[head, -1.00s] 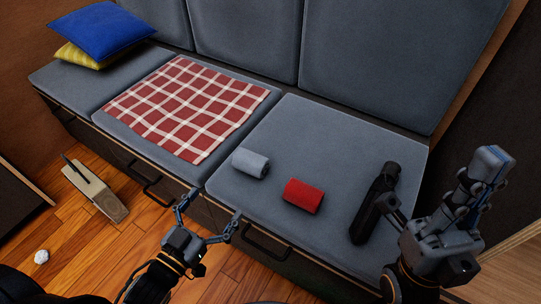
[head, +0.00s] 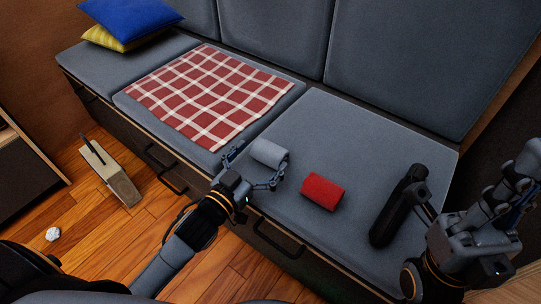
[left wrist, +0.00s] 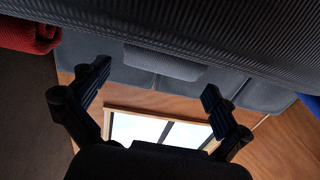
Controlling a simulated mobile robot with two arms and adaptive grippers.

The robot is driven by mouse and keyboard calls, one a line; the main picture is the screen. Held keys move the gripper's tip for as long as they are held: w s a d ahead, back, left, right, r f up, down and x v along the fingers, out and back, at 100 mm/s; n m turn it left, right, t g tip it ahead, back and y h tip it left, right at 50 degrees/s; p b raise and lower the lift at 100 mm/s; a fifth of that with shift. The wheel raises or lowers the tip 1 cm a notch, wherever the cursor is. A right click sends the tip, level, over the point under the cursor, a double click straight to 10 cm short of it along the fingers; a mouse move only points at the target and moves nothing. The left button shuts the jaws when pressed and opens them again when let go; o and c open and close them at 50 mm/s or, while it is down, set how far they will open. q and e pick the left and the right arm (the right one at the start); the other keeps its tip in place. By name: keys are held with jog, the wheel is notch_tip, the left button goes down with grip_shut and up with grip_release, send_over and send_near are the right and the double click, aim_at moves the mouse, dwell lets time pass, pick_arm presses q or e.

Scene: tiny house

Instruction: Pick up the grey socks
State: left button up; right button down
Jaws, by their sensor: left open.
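The grey socks (head: 270,153), a light grey roll, lie on the seat cushion near its front left corner. My left gripper (head: 257,166) is open over the front edge, its fingers spread on either side of the near end of the socks. In the left wrist view the two fingers (left wrist: 156,82) are apart. The grey socks (left wrist: 165,62) show between and beyond them, and I cannot tell whether they touch. My right gripper (head: 490,215) is at the right; its jaws are unclear.
A red roll (head: 323,192) lies just right of the socks and shows in the left wrist view (left wrist: 28,35). A checked red blanket (head: 210,95) covers the middle cushion. A long black object (head: 399,206) is near my right gripper. Blue (head: 130,18) and yellow pillows sit at far left.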

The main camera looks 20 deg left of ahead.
pick_arm(q)
jog(key=shift+x, duration=1.1)
jog(key=c, duration=1)
jog(key=shift+c, duration=0.2)
jog(key=shift+r, duration=0.15)
